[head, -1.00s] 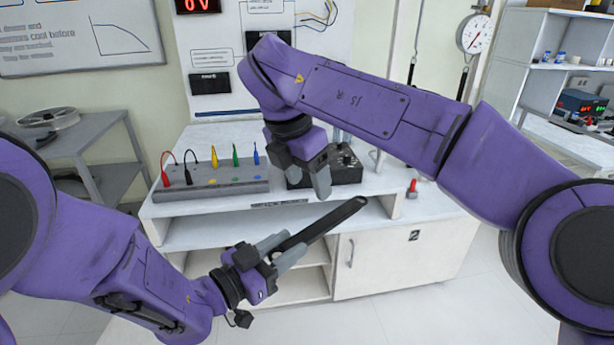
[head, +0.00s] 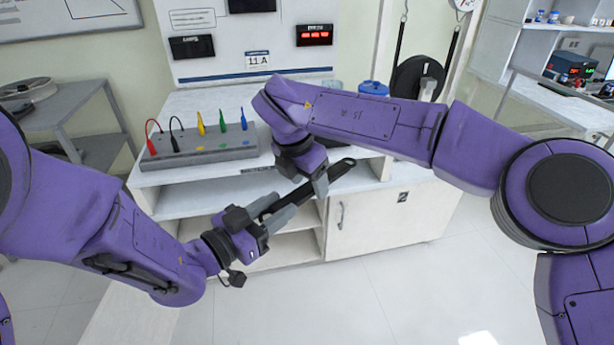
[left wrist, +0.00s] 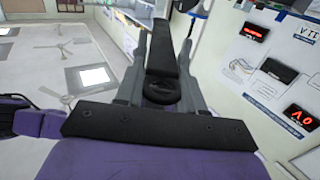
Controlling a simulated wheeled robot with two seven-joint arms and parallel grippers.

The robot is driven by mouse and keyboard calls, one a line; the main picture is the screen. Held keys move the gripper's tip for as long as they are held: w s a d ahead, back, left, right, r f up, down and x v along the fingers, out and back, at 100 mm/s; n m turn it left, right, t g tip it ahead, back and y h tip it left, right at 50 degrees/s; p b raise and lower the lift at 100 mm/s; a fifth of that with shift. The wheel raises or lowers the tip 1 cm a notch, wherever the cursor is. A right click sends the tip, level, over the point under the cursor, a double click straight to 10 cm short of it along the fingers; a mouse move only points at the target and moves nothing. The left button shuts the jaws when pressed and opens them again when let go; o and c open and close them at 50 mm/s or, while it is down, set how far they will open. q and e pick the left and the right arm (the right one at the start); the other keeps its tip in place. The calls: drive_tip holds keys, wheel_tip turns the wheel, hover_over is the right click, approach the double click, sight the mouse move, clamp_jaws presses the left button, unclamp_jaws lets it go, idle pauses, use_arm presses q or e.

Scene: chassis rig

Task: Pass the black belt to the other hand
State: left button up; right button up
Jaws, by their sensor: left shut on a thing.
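The black belt (head: 341,170) is a long dark strap, slanting up to the right in front of the cabinet. My left gripper (head: 277,208) is shut on its lower part and holds it in the air. In the left wrist view the belt (left wrist: 162,50) stands out between the two grey fingers of my left gripper (left wrist: 160,85). My right gripper (head: 309,180) is at the belt's middle, above and beyond the left fingertips. Its near grey finger crosses in front of the belt and its jaws look open. Its far finger is mostly hidden.
The white cabinet (head: 383,212) stands behind both grippers. On its top are a grey block with coloured leads (head: 205,148) and a blue-lidded container (head: 373,88). A grey shelf (head: 75,115) stands at the left. The floor at the right is clear.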

drive_tip(key=c, duration=1)
use_arm(q)
drive_tip(key=o, duration=1.2)
use_arm(e)
clamp_jaws()
